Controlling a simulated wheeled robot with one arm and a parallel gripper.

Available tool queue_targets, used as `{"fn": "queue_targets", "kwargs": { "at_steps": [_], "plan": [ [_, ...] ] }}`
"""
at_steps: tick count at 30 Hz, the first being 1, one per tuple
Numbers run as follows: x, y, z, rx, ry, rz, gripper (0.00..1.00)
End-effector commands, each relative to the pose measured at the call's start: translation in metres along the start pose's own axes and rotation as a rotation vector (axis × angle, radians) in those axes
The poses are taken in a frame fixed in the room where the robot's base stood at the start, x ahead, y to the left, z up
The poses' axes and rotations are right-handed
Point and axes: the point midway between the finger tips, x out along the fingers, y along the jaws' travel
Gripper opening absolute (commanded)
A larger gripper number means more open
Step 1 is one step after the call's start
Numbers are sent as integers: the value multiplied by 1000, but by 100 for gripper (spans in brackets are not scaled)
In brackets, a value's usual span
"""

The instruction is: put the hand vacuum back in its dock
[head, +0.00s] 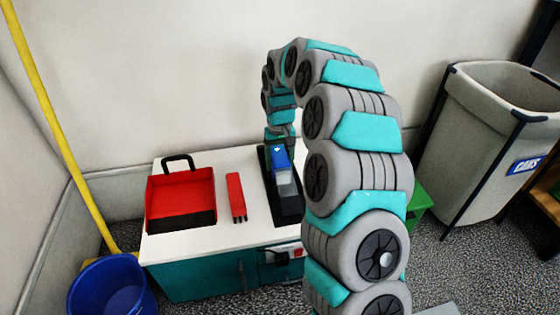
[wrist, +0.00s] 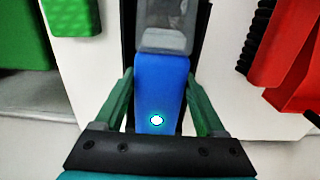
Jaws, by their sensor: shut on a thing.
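The hand vacuum (head: 281,157) has a blue body with a small light and a clear grey nose. It lies over a long black dock (head: 289,212) on the white worktop, in line with it. I cannot tell whether it is seated or slightly above. My gripper (head: 277,140) is shut on the blue body near its rear end. In the wrist view the green fingers of my gripper (wrist: 160,84) flank the blue body of the vacuum (wrist: 161,90). The black dock shows as dark strips beside the vacuum (wrist: 128,22); the rest of it is hidden beneath.
A red dustpan (head: 181,195) and red brush (head: 236,196) lie left of the dock on the worktop (head: 225,235). A blue bucket (head: 112,288) and yellow pole (head: 62,140) stand left. A green container (head: 419,200) and grey cans bin (head: 490,130) are right. A wall is behind.

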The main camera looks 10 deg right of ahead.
Motion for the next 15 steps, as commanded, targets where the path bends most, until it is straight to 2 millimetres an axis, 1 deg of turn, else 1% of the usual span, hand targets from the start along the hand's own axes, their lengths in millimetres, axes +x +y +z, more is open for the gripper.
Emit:
{"fn": "queue_targets", "kwargs": {
  "at_steps": [4, 8, 9, 15],
  "plan": [
    [-2, 0, -1, 0, 3, 0, 6],
    [1, 0, 0, 0, 2, 0, 6],
    [2, 0, 0, 0, 1, -1, 75],
    [1, 0, 0, 0, 1, -1, 97]
  ]
}}
